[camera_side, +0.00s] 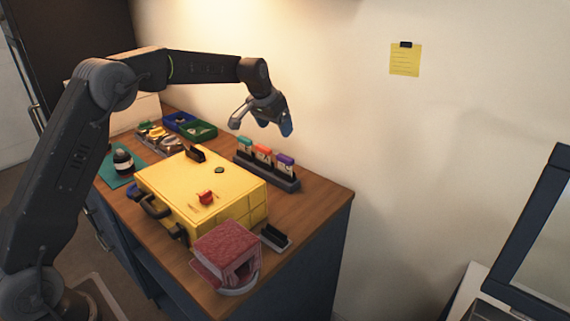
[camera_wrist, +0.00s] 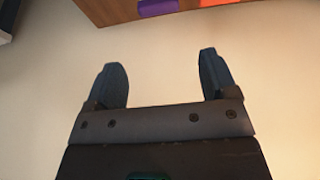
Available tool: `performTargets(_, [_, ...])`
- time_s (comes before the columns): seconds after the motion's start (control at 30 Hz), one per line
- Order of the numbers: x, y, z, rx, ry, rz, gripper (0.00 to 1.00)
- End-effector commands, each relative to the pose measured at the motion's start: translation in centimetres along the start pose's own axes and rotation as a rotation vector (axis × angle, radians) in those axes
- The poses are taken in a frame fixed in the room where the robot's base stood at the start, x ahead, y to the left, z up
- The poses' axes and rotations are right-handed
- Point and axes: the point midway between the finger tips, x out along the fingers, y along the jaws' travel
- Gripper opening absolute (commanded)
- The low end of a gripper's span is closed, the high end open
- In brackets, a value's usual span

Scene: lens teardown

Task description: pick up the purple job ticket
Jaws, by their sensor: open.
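The purple job ticket (camera_side: 285,161) stands upright at the right end of a dark ticket rack (camera_side: 289,185), beside an orange-red ticket (camera_side: 263,152) and a teal ticket (camera_side: 245,144). In the wrist view the purple ticket (camera_wrist: 157,7) is cut off by the top edge, with the orange one (camera_wrist: 217,2) to its right. My gripper (camera_side: 262,126) is above the rack, apart from the tickets. In the wrist view its two fingers (camera_wrist: 165,78) are spread with nothing between them.
A yellow case (camera_side: 226,189) lies in front of the rack. A reddish box-shaped thing (camera_side: 226,250) sits at the table's front corner. Blue (camera_side: 178,119) and green (camera_side: 200,131) bins stand at the back left. The wall is close behind the rack.

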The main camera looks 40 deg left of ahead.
Motion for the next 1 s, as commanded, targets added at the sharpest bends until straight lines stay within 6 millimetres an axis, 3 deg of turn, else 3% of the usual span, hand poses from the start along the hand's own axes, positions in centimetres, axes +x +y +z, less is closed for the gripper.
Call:
performTargets(0.33, [6.4, 0.0, 0.1, -0.001, -0.002, 0.0, 0.79])
performTargets(0.63, [8.7, 0.1, 0.3, -0.001, -0.001, 0.0, 0.79])
performTargets(0.9, [12.5, 0.1, 0.9, -0.001, -0.002, -0.001, 0.79])
performTargets(1.0, [13.1, 0.1, 0.9, -0.001, 0.0, -0.002, 0.79])
